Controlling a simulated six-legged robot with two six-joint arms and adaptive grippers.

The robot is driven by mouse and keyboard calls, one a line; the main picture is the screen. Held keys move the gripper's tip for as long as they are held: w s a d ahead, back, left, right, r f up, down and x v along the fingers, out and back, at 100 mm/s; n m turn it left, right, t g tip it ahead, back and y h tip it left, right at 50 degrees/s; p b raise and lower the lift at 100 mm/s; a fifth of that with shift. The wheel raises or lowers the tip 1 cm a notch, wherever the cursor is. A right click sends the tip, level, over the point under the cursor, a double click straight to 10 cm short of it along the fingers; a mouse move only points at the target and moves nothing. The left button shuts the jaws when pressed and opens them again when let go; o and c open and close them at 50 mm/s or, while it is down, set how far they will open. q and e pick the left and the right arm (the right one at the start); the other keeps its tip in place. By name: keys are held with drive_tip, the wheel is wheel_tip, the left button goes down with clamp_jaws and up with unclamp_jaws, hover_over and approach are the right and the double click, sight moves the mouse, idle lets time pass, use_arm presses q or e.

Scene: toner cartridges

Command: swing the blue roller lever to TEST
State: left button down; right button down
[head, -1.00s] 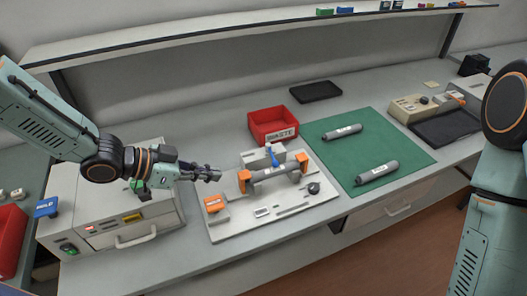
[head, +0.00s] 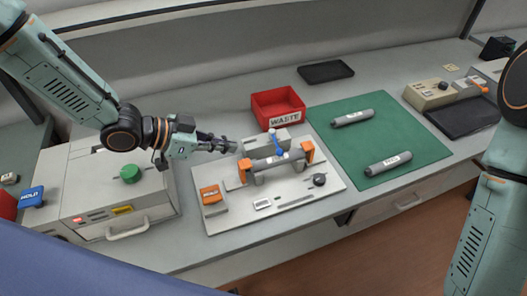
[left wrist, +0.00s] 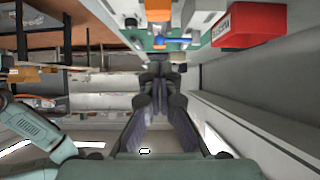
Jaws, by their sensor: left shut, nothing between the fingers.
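The blue roller lever (head: 276,143) stands up behind a grey cartridge (head: 277,162) on the pale fixture plate (head: 225,216). The cartridge lies across the fixture between orange clamps (head: 308,152). My left gripper (head: 231,147) is shut and empty, pointing right, a short gap left of the lever and above the plate. In the left wrist view the lever's blue part (left wrist: 173,41) shows beyond the fingers (left wrist: 160,76), near the top. I cannot read a TEST mark. My right arm shows at the right edge, but its gripper is out of view.
A red WASTE bin (head: 279,104) stands just behind the fixture. A green mat (head: 410,137) with two cartridges lies to the right. A grey machine with a green knob (head: 130,173) stands left, below my left arm. A black tray (head: 325,71) lies at the back.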

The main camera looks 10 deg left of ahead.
sight(263, 161)
use_arm(q)
drive_tip(key=b+x, duration=0.1)
drive_tip(key=x, duration=0.8)
drive_tip(key=shift+w+d+f, duration=0.2)
drive_tip(key=shift+d, duration=0.05)
drive_tip(key=shift+w+d+f, duration=0.3)
drive_tip(key=shift+w+d, duration=0.05)
drive_tip(key=shift+d, duration=0.25)
drive_tip(key=shift+w+d, duration=0.15)
drive_tip(key=shift+d, duration=1)
drive_tip(key=shift+a, duration=0.1)
